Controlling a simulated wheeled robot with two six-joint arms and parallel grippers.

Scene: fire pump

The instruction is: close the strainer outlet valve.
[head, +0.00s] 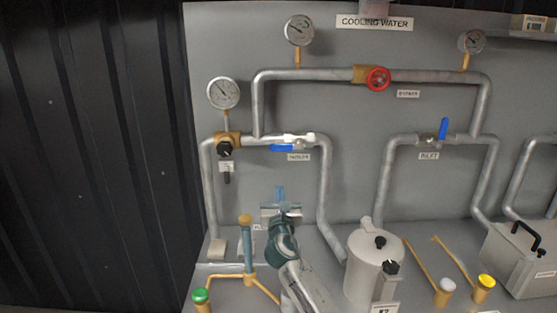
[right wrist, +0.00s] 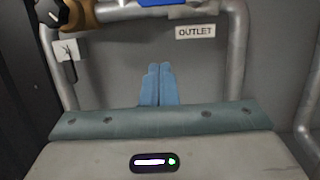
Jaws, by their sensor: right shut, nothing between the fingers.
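The outlet valve (head: 299,141) sits on the upper horizontal pipe at the left of the panel, above an OUTLET label (right wrist: 195,32). Its blue lever (head: 284,147) lies roughly along the pipe, pointing left. In the right wrist view only the lower edge of a blue part (right wrist: 160,3) shows at the top. My right gripper (head: 280,190) is below the lever, apart from it, in front of the grey panel. Its blue fingers (right wrist: 155,85) are together, pointing up, with nothing between them. My left gripper is not in view.
A black knob (head: 224,149) is left of the valve. The inlet valve's blue lever (head: 443,128) stands upright at right. A red bypass wheel (head: 377,79) is above. A teal-and-yellow pipe (head: 247,250) and a grey canister (head: 364,265) flank my right arm below.

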